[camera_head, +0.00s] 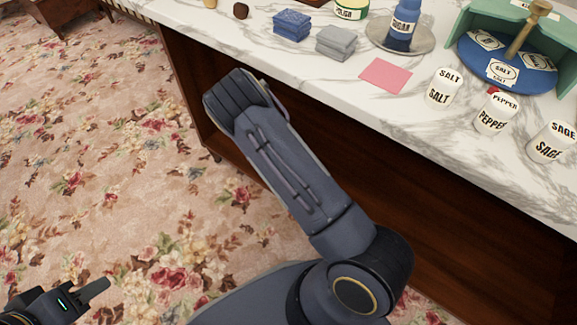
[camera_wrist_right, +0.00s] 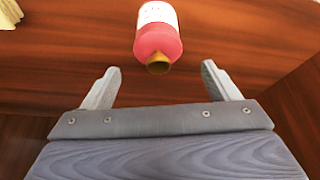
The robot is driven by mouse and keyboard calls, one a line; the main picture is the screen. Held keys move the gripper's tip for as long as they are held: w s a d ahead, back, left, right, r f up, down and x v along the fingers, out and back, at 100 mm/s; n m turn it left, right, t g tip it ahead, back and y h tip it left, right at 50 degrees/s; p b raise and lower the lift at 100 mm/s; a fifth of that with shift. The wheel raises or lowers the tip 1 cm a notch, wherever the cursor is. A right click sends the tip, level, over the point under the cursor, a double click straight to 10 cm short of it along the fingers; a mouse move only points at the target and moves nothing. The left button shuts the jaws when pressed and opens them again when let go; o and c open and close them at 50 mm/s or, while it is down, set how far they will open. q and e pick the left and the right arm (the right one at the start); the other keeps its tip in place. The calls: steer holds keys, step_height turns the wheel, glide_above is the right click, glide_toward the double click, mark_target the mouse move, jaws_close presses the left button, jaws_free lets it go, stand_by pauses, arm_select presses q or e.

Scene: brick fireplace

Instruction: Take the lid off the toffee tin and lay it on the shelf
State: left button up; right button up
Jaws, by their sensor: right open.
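I cannot make out a toffee tin or its lid in either view. My left gripper (camera_head: 98,288) shows at the lower left of the head view, over the carpet and far from the counter. Only one dark finger shows, so its opening is unclear. My right gripper (camera_wrist_right: 158,85) is open and empty in the right wrist view, its two grey fingers wide apart. Its fingers are hidden in the head view. A brown wooden surface (camera_wrist_right: 60,70) lies ahead of it; I cannot tell whether this is the shelf.
A pink bottle (camera_wrist_right: 158,40) with a gold cap is just beyond my right fingers. The marble counter (camera_head: 330,85) holds salt (camera_head: 443,88), pepper (camera_head: 496,114) and sage (camera_head: 551,142) shakers, cloths (camera_head: 336,42), a pink card (camera_head: 385,76) and a sugar bottle (camera_head: 403,28). The carpet is clear.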

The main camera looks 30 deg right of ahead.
steer(key=b+x, duration=0.1)
steer(key=x, duration=0.3)
steer(key=shift+s+d+b, duration=0.1)
steer(key=shift+b, duration=0.3)
steer(key=shift+c, duration=0.3)
steer(key=c, duration=1)
steer(key=shift+r, duration=0.1)
